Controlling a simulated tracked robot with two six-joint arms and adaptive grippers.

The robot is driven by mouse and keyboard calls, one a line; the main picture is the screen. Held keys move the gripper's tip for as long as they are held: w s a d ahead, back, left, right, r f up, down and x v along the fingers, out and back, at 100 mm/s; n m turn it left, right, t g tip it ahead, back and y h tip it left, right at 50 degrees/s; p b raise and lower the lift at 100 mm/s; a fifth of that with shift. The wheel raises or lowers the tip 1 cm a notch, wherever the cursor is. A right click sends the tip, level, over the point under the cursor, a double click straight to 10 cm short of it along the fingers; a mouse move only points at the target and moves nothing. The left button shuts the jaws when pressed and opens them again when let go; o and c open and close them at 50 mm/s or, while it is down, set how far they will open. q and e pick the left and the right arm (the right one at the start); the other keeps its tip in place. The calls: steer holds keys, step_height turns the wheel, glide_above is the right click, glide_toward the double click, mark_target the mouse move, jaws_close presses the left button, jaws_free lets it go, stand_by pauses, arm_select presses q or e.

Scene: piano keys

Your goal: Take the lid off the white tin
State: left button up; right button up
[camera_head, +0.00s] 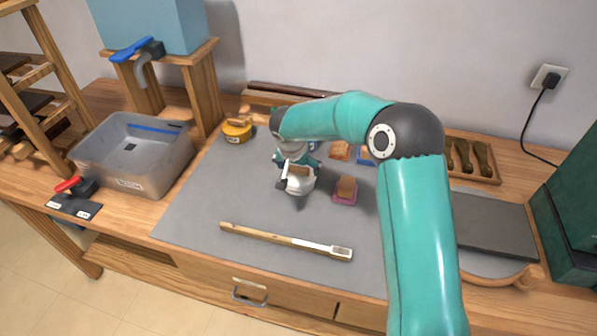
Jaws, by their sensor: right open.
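The white tin (300,186) stands on the grey mat (215,200), near the middle of the bench. My right gripper (297,175) is open and points down at the top of the tin. Its fingers are over or around a tan wooden piece at the tin's top, which looks like the lid's handle. The gripper hides most of the lid, so I cannot tell if the fingers touch it. My left gripper is not in view.
A yellow tin (237,131) stands at the back left, a pink one (345,195) just right of the white tin. A wooden piano key (270,238) lies in front. A clear plastic bin (150,185) is at left. The front left mat is clear.

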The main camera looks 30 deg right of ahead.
steer(key=shift+c, duration=0.2)
steer(key=c, duration=1.2)
steer(key=shift+r, duration=0.1)
